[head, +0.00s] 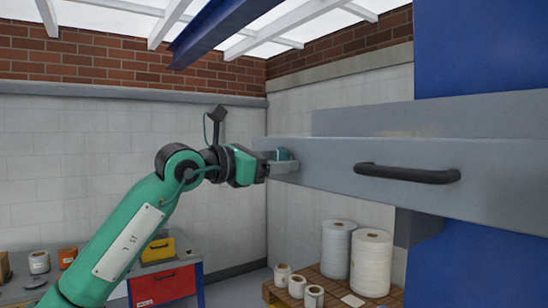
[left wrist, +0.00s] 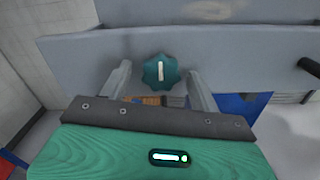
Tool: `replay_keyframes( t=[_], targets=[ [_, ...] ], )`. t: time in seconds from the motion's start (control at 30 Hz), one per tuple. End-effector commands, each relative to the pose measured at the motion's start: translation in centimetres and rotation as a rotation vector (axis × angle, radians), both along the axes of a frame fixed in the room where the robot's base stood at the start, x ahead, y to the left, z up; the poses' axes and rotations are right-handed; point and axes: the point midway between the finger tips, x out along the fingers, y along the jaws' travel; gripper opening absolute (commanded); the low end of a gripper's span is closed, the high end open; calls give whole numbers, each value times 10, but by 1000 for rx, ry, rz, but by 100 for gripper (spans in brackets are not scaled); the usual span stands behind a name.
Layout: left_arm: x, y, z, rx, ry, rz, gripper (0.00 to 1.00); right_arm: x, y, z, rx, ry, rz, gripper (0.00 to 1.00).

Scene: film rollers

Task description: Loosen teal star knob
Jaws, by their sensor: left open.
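The teal star knob (left wrist: 161,74) sits on the face of a grey horizontal beam (left wrist: 225,55), with a pale upright bar marked on its front. In the head view the knob (head: 283,155) shows only in part, at the left end of the beam, partly behind the fingers. My left gripper (head: 282,166) is at the knob. In the left wrist view its two fingers (left wrist: 160,82) are apart, one on each side of the knob, with gaps between them and it. My right gripper is not in view.
A black handle (head: 407,173) sticks out of the beam to the right of the knob. Below stands a wooden pallet (head: 330,290) with white rolls (head: 371,262). A red and blue cabinet (head: 165,285) stands at lower left. A blue column (head: 480,50) rises at right.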

Motion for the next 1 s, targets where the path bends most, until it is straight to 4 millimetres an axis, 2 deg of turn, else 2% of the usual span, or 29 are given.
replay_keyframes(
  t=[0.13,0.37,0.67,1.0],
  targets=[
    [0,0,0,0,0,0,63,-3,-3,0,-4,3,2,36],
    [0,0,0,0,0,0,18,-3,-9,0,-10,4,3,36],
    [0,0,-2,-16,23,-1,18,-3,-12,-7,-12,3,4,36],
    [-1,0,-6,-136,188,-1,18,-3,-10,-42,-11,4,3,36]
  ],
)
